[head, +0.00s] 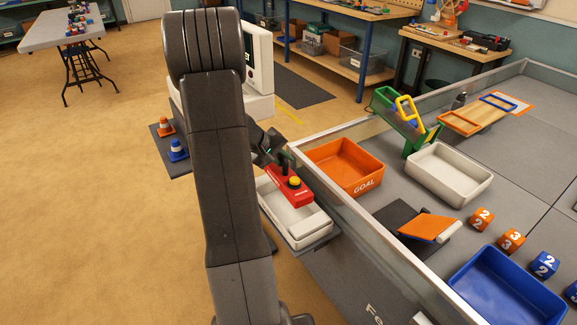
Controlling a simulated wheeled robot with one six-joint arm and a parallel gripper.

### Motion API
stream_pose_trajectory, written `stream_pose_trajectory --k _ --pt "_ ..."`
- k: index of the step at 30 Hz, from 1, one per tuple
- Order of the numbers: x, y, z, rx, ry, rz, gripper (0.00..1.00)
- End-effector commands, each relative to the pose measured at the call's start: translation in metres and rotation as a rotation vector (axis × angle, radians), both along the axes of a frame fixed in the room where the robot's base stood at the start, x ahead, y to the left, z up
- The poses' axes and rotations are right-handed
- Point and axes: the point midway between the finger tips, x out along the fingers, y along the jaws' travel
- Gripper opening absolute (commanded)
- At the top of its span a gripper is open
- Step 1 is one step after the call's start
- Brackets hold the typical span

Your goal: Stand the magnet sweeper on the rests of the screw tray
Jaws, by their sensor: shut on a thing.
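The fingers are dark and small here, so the exact grip is hard to see. The screw tray seems to be the pale grey tray (303,231) outside the arena wall. The sweeper is over the far part of this tray. I cannot tell whether it touches the tray. The tray's rests are not clearly visible, and my arm hides its left side.
The arena wall (345,215) runs close along the right of the tray. Inside are an orange GOAL bin (343,162), a white bin (449,172), a blue bin (503,290) and an orange ramp (427,227). The left floor is open.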

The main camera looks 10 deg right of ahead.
Motion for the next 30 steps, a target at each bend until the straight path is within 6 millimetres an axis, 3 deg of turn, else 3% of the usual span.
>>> stream_pose_trajectory --k 4,11,30 --pt "0.004 -0.015 0.007 -0.064 -0.011 0.024 0.0" --pt "0.004 -0.018 0.009 -0.079 -0.011 0.028 0.0" --pt "0.004 -0.017 -0.039 -0.078 -0.01 0.028 0.0"
